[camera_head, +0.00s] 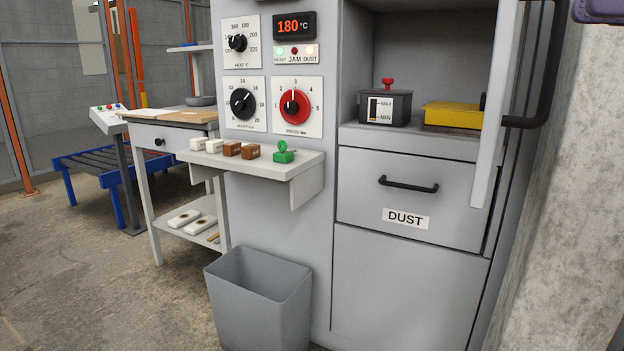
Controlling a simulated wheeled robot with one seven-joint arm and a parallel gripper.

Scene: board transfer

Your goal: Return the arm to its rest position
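My gripper's fingers do not show in the head view. A dark purple rounded shape is cut off at the top right corner, and I cannot tell whether it is part of my arm. A grey machine cabinet (275,210) fills the middle. Its upper right compartment is open and holds a dark box (385,107) with a red knob and MAX/MIN marks, and a yellow block (453,114). The drawer (411,205) marked DUST below it is shut. The display (294,26) reads 180 °C.
A shelf (305,166) juts from the cabinet with small white, brown and green pieces on it. A grey bin (258,300) stands on the floor below. A side table (172,135) and a blue roller conveyor (90,160) stand left. Floor at lower left is clear.

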